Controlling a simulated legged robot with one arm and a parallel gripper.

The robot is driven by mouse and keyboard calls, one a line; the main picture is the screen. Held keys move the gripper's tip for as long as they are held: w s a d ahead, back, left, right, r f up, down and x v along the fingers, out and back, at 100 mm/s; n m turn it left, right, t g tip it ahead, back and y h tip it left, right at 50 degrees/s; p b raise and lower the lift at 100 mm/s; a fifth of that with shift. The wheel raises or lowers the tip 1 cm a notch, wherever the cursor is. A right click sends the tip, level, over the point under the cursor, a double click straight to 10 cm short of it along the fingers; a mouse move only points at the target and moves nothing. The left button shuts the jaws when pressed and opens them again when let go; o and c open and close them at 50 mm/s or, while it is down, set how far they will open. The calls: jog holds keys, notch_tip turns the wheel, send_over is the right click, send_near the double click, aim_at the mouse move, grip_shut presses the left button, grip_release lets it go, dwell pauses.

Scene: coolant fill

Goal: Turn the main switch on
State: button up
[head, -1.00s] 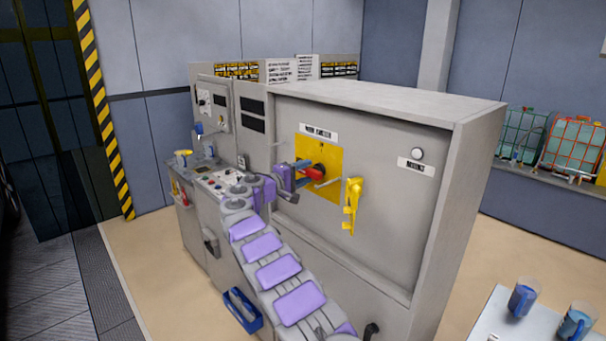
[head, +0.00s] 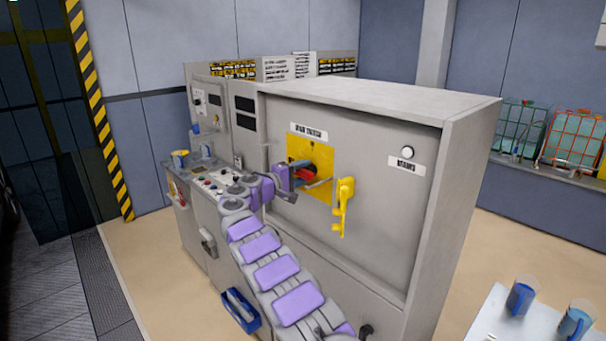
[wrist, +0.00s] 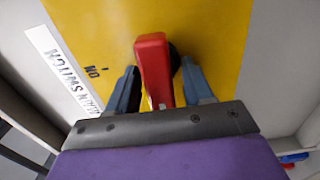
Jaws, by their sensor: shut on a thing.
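The main switch has a red handle (head: 306,173) on a yellow plate (head: 325,160) on the grey cabinet front, under a white label (head: 309,132). A dark round part shows behind the handle. In the wrist view the red handle (wrist: 153,65) stands between the two blue-grey fingers of my gripper (wrist: 162,88), which is shut on it. A small "ON" mark (wrist: 93,70) shows on the yellow plate beside the left finger. In the head view my gripper (head: 303,170) reaches the switch from the left and partly hides the handle.
A yellow lever-like part (head: 343,205) hangs just right of the plate. A round white button or lamp (head: 407,152) is farther right. A control panel (head: 222,183) lies left of my arm. A table with blue mugs (head: 521,297) stands at lower right.

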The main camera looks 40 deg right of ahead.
jog(key=shift+w+a+f+b, duration=0.25)
jog(key=shift+a+f+b, duration=0.1)
jog(key=shift+f, duration=0.1)
jog(key=shift+a+m+b, duration=0.1)
jog(key=shift+m+b, duration=0.3)
jog(key=shift+b, duration=0.2)
jog(key=shift+w+m+b, duration=0.1)
jog(key=shift+m+b, duration=0.2)
jog(key=shift+c, duration=1.3)
jog(key=shift+r+m+b, duration=0.1)
jog(key=shift+m+b, duration=0.7)
jog(key=shift+b, duration=0.1)
jog(key=shift+r+m+b, duration=0.2)
jog(key=shift+m+b, duration=0.1)
jog(key=shift+m, duration=0.1)
